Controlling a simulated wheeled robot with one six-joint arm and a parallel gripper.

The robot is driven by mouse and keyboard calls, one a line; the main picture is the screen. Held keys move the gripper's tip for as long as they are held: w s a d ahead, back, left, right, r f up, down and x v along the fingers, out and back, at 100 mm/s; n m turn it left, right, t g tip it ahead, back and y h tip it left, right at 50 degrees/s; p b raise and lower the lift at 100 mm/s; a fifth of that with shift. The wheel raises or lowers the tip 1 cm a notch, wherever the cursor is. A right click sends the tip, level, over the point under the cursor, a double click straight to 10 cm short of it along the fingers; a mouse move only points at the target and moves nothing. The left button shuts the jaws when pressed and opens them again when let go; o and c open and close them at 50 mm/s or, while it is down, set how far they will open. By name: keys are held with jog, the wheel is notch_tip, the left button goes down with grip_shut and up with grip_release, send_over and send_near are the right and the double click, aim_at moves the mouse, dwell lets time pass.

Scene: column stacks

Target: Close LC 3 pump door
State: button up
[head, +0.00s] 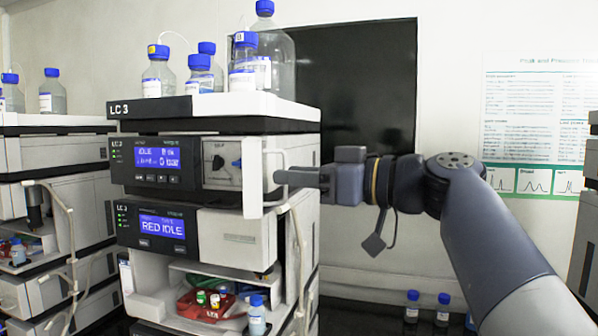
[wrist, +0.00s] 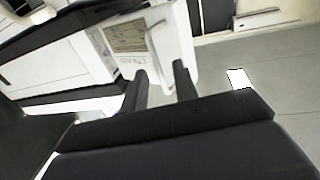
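The LC 3 pump door (head: 253,182) is a white panel on the upper module with the blue IDLE display. It stands open, swung out toward the camera and seen nearly edge-on at the right of the exposed pump face (head: 222,162). My gripper (head: 281,177) is just right of the door, its fingertips pointing left at it. In the wrist view, my gripper (wrist: 160,74) has its two dark fingers apart, with a gap and nothing clearly held. A white panel (wrist: 172,38), apparently the door, lies beyond the fingertips. I cannot tell whether they touch it.
Blue-capped bottles (head: 201,72) stand on the stack's top tray (head: 215,107). A lower module (head: 225,238) reads RED IDLE. Below it is an open bay with a red tray (head: 190,306) and small bottles. Tubing (head: 296,250) hangs at the right. Another stack (head: 60,160) stands left.

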jog(key=shift+c, duration=0.5)
grip_shut()
